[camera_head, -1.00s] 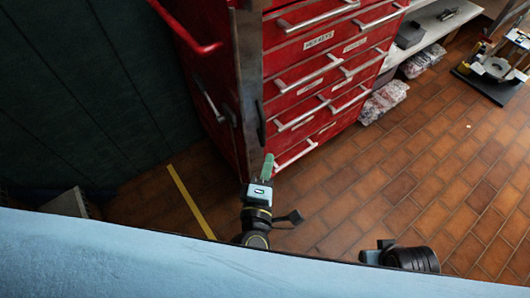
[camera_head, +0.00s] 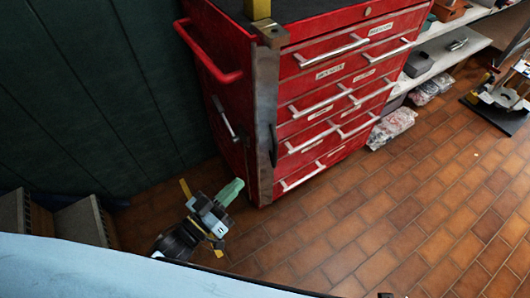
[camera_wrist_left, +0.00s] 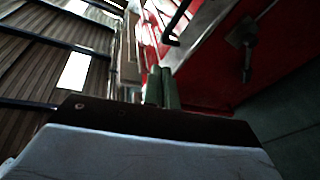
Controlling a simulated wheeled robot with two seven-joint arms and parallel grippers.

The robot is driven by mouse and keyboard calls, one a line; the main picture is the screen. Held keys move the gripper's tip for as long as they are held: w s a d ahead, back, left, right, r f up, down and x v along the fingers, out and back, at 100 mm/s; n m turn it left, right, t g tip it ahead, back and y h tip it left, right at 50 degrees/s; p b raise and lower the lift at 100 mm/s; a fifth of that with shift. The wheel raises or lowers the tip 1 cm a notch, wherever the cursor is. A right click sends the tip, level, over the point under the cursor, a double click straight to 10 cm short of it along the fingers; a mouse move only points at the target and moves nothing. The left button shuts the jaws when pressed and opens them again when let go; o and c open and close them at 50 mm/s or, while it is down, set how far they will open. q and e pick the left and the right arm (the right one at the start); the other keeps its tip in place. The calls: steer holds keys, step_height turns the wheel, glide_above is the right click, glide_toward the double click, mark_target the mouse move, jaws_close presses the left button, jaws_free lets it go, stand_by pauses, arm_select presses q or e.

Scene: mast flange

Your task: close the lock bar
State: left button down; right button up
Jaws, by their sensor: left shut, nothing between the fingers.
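A worn grey-brown metal lock bar (camera_head: 265,95) runs upright along the near corner of the red tool cabinet (camera_head: 238,85), left of the drawer fronts. It stands at the corner, not across the drawers. A dark handle (camera_head: 273,145) is on it, and a dark handle also shows in the left wrist view (camera_wrist_left: 177,24). My left gripper (camera_head: 232,190) is low, left of the bar's lower end, with green fingers shut and empty. The fingers also show in the left wrist view (camera_wrist_left: 161,86), apart from the handle. My right gripper is not in view.
A red push handle (camera_head: 208,60) and a metal lever (camera_head: 226,120) stick out from the cabinet's side. A dark green wall (camera_head: 90,90) stands at left. A shelf (camera_head: 445,60) is at right. The tiled floor (camera_head: 400,220) in front is clear.

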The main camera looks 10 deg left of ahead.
arm_select(q)
steer(key=a+m+g+h, duration=0.1)
steer(key=a+m+g, duration=0.15)
steer(key=m, duration=0.25)
steer(key=b, duration=0.2)
glide_toward(274, 151)
steer(key=x, duration=0.6)
steer(key=shift+w+d, duration=0.15)
steer(key=shift+w, duration=0.25)
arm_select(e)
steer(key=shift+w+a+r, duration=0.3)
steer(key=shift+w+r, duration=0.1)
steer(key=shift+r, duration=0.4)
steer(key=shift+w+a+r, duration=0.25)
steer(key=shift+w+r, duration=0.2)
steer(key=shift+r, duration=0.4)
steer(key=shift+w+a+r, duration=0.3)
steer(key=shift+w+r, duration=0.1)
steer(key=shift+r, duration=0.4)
arm_select(q)
steer(key=shift+d, duration=0.15)
